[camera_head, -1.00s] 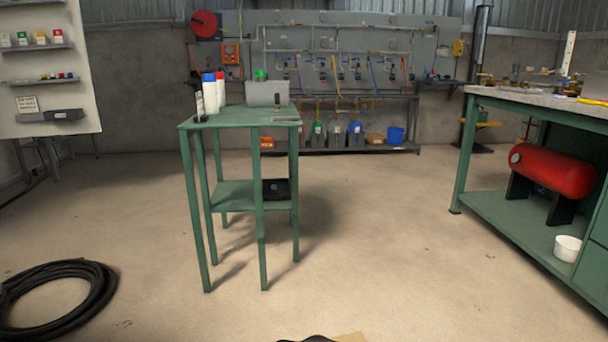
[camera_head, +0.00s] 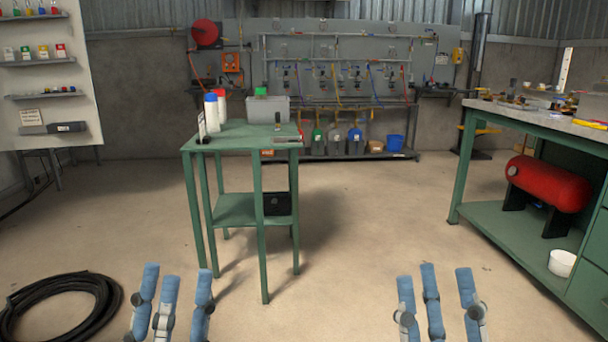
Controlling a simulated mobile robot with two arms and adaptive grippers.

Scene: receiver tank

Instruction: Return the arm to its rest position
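My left gripper (camera_head: 178,272) shows at the bottom left of the head view, its blue-tipped fingers pointing up and spread apart. My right gripper (camera_head: 436,274) shows at the bottom right, its fingers also spread. Both are open with nothing between the fingers. They are apart from each other, over bare floor in the picture, in front of the green stand. The arms behind the grippers are cut off by the lower picture edge.
A green stand (camera_head: 238,138) with bottles and a grey bin (camera_head: 268,109) is ahead. A green workbench (camera_head: 540,113) with a red tank (camera_head: 548,184) and white bucket (camera_head: 562,263) is right. A black hose coil (camera_head: 62,308) lies left. Floor between is clear.

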